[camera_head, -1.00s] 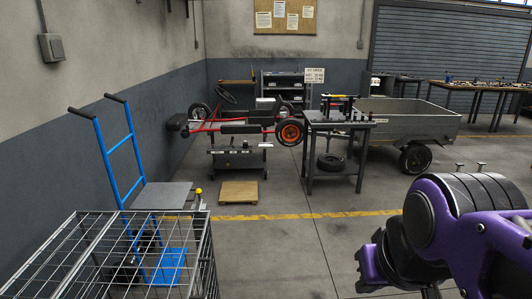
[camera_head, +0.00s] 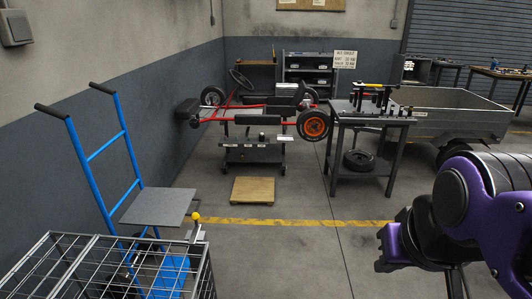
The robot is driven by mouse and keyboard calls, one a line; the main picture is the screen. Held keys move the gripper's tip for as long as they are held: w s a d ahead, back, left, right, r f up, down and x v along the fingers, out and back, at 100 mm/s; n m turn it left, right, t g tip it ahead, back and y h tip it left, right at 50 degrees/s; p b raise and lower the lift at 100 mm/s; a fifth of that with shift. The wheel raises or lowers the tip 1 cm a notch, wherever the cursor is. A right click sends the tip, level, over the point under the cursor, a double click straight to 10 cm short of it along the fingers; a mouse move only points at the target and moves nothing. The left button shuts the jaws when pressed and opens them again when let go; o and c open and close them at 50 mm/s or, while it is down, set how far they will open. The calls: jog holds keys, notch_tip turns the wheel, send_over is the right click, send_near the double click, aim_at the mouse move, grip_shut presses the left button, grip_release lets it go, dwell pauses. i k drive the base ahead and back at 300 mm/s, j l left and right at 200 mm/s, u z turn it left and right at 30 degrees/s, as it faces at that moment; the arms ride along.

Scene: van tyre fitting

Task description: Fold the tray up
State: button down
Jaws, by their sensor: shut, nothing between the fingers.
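The tray appears to be the flat grey plate (camera_head: 160,206) on the blue two-handled hand truck (camera_head: 108,150) at the left. It lies about level, sticking out to the right of the truck's uprights. A yellow knob (camera_head: 196,216) on a thin stem stands by its right edge. The tray's underside and hinge are hidden. My purple and black arm shows at the lower right, well apart from the tray. The fingers of my gripper cannot be made out.
A wire mesh cage (camera_head: 100,262) stands in front of the hand truck and hides its lower part. A wooden board (camera_head: 253,190) lies on the floor beyond. A red kart frame (camera_head: 240,112), a workbench (camera_head: 372,118) and a trailer (camera_head: 455,115) stand farther back. The middle floor is clear.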

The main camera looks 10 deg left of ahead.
aim_at(154, 207)
jog(key=i+l+u, duration=0.15)
jog(key=i, duration=1)
jog(key=i+l+u, duration=0.1)
jog(key=i+u, duration=0.25)
jog(key=i+l+u, duration=0.35)
jog(key=i, duration=0.15)
jog(key=j, duration=0.1)
